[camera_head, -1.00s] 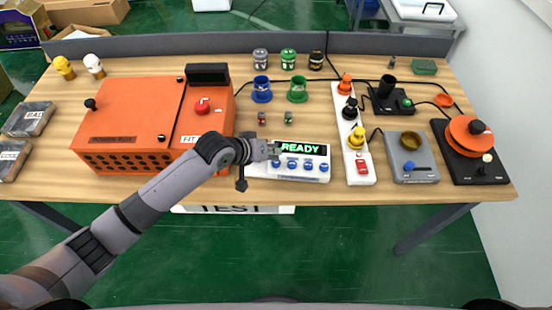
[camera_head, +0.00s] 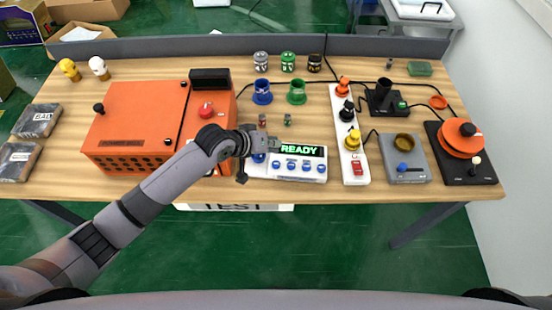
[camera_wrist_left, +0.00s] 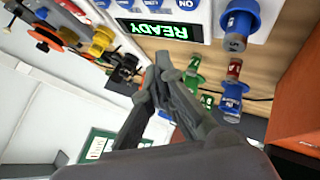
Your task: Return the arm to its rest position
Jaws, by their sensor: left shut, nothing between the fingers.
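My left arm (camera_head: 140,200) reaches in from the lower left of the head view. Its gripper (camera_head: 262,145) is over the left end of the white button panel (camera_head: 315,178), whose display (camera_head: 301,150) reads READY in green. In the left wrist view the gripper (camera_wrist_left: 167,68) shows with its fingers together and nothing held. The panel's READY display (camera_wrist_left: 160,30) is just above the fingertips in that picture. From these views I cannot tell whether the gripper touches the panel. My right gripper is not in view.
An orange box (camera_head: 130,130) stands left of the gripper. Blue (camera_head: 262,92) and green (camera_head: 297,91) holders stand behind it. A white strip (camera_head: 350,140) with knobs and a grey scale-like device (camera_head: 404,158) lie to the right. The green floor (camera_head: 300,250) before the table is clear.

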